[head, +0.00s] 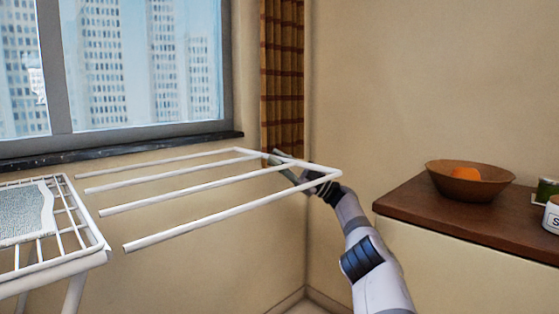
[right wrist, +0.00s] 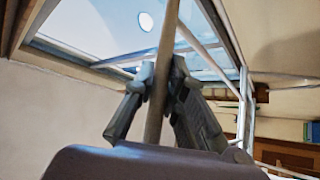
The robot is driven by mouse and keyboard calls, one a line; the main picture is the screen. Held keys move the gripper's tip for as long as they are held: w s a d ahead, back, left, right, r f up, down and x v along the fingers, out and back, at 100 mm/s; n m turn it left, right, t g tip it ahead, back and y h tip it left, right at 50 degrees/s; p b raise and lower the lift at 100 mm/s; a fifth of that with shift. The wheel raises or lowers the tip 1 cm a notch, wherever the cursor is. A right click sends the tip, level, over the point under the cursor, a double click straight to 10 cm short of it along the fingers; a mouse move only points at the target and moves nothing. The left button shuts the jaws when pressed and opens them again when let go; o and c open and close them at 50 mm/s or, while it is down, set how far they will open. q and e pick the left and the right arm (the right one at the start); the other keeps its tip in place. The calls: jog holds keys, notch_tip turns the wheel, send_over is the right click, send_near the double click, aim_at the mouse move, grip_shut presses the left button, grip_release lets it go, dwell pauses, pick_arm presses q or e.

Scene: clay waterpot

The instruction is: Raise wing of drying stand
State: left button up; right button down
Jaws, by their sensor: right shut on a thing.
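The drying stand (head: 88,259) is a white wire rack at the left edge of the head view, with a grey-blue cloth (head: 24,212) on its top. Its wing (head: 230,211), several white bars joined by an end bar, reaches out to the right, roughly level with the stand's top. My right gripper (head: 295,168) is at the wing's far right end, shut on its end bar. In the right wrist view, a bar of the wing (right wrist: 163,60) runs between the two fingers. My left gripper is not in view.
A window (head: 140,65) with a dark sill is behind the stand, beside a brown blind (head: 282,70). A brown-topped cabinet (head: 420,208) at the right bears a wooden bowl (head: 447,185) with an orange fruit, a green jar (head: 546,189) and a white container (head: 552,215).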

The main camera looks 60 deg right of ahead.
jog(key=shift+s+d+r, duration=0.15)
jog(key=shift+d+r, duration=0.1)
jog(key=shift+r, duration=0.35)
jog(key=c, duration=1.6)
grip_release()
jog(key=shift+a, duration=0.2)
jog(key=shift+f, duration=0.2)
jog(key=shift+w, duration=0.2)
jog(key=shift+f+b, duration=0.45)
jog(key=shift+f, duration=0.1)
jog(key=a+f+b, duration=0.3)
jog(key=f+b, duration=0.2)
jog(key=f, duration=0.5)
jog(key=w+a+f+b, duration=0.1)
jog(key=a+f+b, duration=0.3)
jog(key=f, duration=0.6)
jog(key=w+a+f+b, duration=0.1)
jog(key=a+f+b, duration=0.2)
jog(key=f+b, duration=0.5)
jog(key=shift+w+a+f+m+t+h, duration=0.2)
jog(key=shift+f+m+t+h, duration=0.15)
jog(key=shift+f, duration=0.55)
